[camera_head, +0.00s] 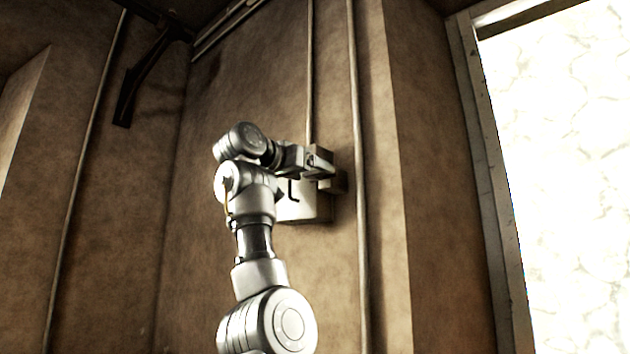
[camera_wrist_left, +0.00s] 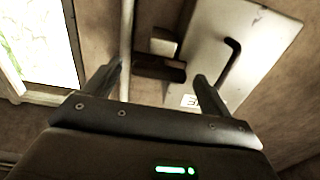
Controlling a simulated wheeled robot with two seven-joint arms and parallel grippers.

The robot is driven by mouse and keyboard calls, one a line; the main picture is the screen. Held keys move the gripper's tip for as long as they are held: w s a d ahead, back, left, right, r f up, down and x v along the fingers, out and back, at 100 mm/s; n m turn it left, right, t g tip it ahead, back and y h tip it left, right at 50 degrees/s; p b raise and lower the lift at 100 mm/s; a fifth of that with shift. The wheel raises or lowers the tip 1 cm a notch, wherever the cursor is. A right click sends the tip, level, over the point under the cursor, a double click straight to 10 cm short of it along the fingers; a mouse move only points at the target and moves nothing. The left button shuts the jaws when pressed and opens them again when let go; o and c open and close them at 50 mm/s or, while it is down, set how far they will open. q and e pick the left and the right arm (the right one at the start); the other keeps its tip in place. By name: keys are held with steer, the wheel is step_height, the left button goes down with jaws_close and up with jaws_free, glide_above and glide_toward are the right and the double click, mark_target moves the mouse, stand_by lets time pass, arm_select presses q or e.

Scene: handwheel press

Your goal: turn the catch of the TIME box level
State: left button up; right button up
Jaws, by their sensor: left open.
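The TIME box (camera_head: 306,210) is a pale box on the brown wall, partly behind my left gripper (camera_head: 320,168) in the head view. In the left wrist view the box (camera_wrist_left: 255,50) shows a pale face with a dark bent handle (camera_wrist_left: 230,62). Its label (camera_wrist_left: 190,101) is partly covered by a finger. A dark bar, seemingly the catch (camera_wrist_left: 158,70), sticks out at the box's side beside a small pale block (camera_wrist_left: 165,41). My left gripper is open, its fingers on either side of the bar. Contact and the bar's exact tilt cannot be told.
A thin vertical pipe (camera_head: 357,240) runs down the wall right of the box; another (camera_head: 310,80) runs above it. A bright window (camera_head: 565,170) with a worn frame is at the right. A dark bracket (camera_head: 138,82) hangs at the upper left.

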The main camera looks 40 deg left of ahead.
arm_select(q)
steer(key=s+b, duration=0.3)
steer(key=s, duration=0.5)
steer(key=shift+d, duration=0.1)
